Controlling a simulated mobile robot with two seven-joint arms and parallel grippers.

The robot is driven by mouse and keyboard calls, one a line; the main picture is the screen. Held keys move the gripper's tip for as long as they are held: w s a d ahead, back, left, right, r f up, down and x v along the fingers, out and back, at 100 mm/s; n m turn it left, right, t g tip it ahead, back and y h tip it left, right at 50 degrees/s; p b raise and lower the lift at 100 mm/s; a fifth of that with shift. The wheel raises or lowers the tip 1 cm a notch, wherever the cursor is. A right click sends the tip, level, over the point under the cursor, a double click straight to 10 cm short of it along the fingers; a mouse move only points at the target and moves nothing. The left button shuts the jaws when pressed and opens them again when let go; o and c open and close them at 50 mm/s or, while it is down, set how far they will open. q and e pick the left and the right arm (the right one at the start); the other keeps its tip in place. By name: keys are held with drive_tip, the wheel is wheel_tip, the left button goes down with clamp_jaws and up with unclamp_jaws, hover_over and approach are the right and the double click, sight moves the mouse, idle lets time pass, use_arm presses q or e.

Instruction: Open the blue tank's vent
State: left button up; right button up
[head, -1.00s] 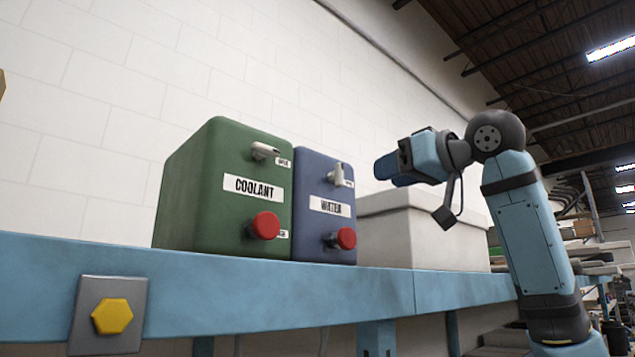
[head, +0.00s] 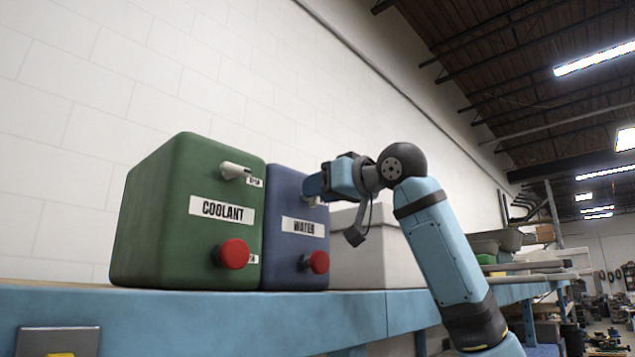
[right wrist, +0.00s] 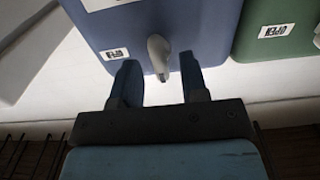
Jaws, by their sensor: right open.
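The blue tank (head: 285,235), labelled WATER, stands on the blue shelf beside the green COOLANT tank (head: 170,225). Its pale grey vent lever (right wrist: 158,54) shows in the right wrist view, close to an OPEN label (right wrist: 115,54). In the head view my gripper mostly hides that lever. My right gripper (head: 314,184) is at the blue tank's upper front. In the right wrist view its two fingers (right wrist: 159,78) are apart, one on each side of the lever, with visible gaps; it grips nothing. My left gripper is not in view.
A red knob (head: 319,262) sticks out low on the blue tank, and another red knob (head: 234,254) on the green one. The green tank has its own grey lever (head: 235,171). A pale box (head: 365,260) stands right of the blue tank, behind my right arm.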

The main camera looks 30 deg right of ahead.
drive_tip(key=shift+w+a, duration=0.2)
drive_tip(key=shift+w, duration=0.35)
clamp_jaws()
